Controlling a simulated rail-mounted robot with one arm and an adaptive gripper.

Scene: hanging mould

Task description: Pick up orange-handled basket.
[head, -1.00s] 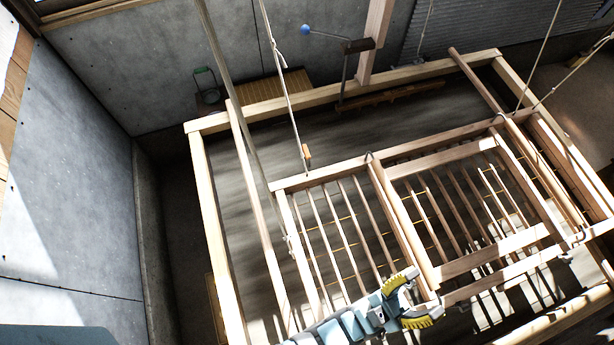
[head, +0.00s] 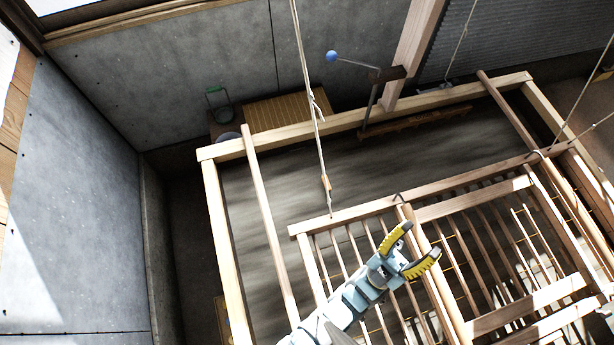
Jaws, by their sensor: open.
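My gripper (head: 422,240) is in the lower middle of the head view, with two yellow-padded fingers spread apart and nothing between them. It is over the slatted wooden frame (head: 375,209), near that frame's upper rail. I cannot make out an orange-handled basket in this view. A small dark container with a green handle (head: 217,93) stands by the back wall at the upper left, well away from my gripper.
A large wooden outer frame (head: 228,250) surrounds the slatted one. Ropes hang from above; one carries a small orange piece (head: 326,183). A blue-knobbed lever (head: 332,56) and a slatted wooden box (head: 285,108) are at the back. A concrete wall (head: 95,200) stands left.

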